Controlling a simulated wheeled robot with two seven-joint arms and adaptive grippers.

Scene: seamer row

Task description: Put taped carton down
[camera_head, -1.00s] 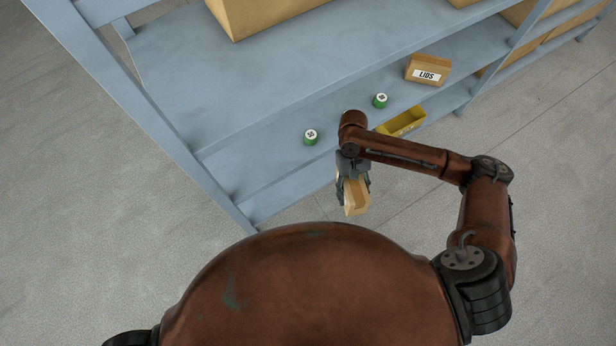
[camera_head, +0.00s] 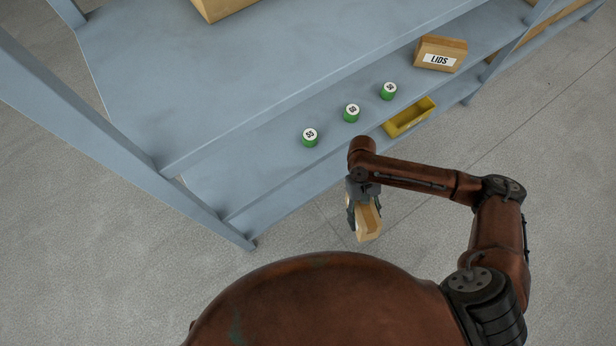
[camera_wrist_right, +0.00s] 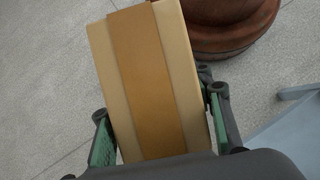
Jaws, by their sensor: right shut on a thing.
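The taped carton (camera_head: 369,223) is a small tan box held in front of the shelf, over the floor. In the right wrist view the carton (camera_wrist_right: 150,80) shows a broad brown tape strip along its middle. My right gripper (camera_head: 364,207) is shut on it, with a green-padded finger on each side in the wrist view (camera_wrist_right: 160,135). My left gripper is not in view.
The blue-grey shelf (camera_head: 250,165) holds green cans (camera_head: 351,113), a yellow bin (camera_head: 410,118) and a carton marked LIDS (camera_head: 440,54). Its lower deck is bare left of the cans. A shelf post (camera_head: 120,140) stands at left. Grey floor lies in front.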

